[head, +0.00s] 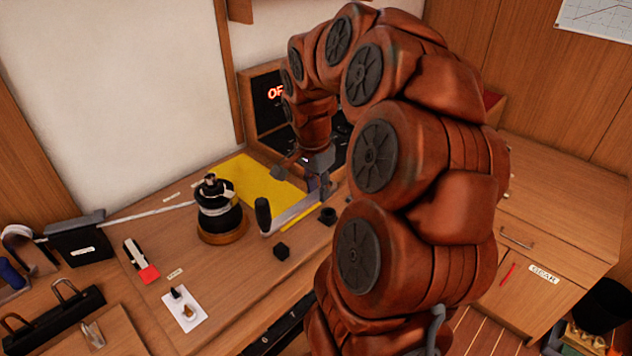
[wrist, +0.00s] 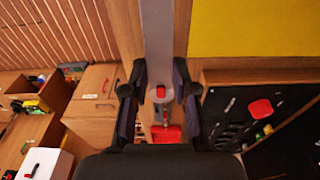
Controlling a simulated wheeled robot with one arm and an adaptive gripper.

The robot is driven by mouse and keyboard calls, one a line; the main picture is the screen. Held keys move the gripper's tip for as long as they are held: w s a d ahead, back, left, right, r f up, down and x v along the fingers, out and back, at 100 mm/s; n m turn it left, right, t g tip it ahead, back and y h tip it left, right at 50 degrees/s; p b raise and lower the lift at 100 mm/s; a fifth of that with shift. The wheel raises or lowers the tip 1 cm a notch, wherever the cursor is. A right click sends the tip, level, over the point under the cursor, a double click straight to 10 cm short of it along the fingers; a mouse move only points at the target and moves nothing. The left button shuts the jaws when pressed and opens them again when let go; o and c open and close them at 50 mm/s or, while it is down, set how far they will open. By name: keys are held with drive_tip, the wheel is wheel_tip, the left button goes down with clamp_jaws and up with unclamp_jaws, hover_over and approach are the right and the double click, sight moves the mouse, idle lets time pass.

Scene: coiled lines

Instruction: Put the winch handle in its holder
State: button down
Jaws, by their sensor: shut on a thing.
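The winch handle (head: 290,215) is a silver bar with a black grip at its left end. My gripper (head: 318,178) is shut on its right part, holding it over the bench beside the yellow sheet. In the wrist view the grey bar (wrist: 158,45) runs from the top edge down between the fingers of my gripper (wrist: 159,92). A black winch drum (head: 216,208) with a line around it stands left of the handle. A black box-like pocket (head: 82,243) with a white label is at the left; I cannot tell for sure whether it is the holder.
A yellow sheet (head: 238,172) lies behind the handle. A red-and-white item (head: 142,262) and a white card (head: 185,308) lie nearer. A taut line runs from the winch to the left. A panel with a lit red sign stands behind.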

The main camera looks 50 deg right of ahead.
drive_tip(key=shift+f, duration=1.45)
drive_tip(key=shift+f+b, duration=0.85)
drive_tip(key=shift+b, duration=0.1)
drive_tip(key=shift+a+b, duration=0.2)
drive_tip(key=shift+b, duration=0.3)
drive_tip(key=shift+b, duration=0.45)
drive_tip(key=shift+f+b, duration=1)
drive_tip(key=shift+f, duration=0.35)
drive_tip(key=c, duration=0.5)
unclamp_jaws()
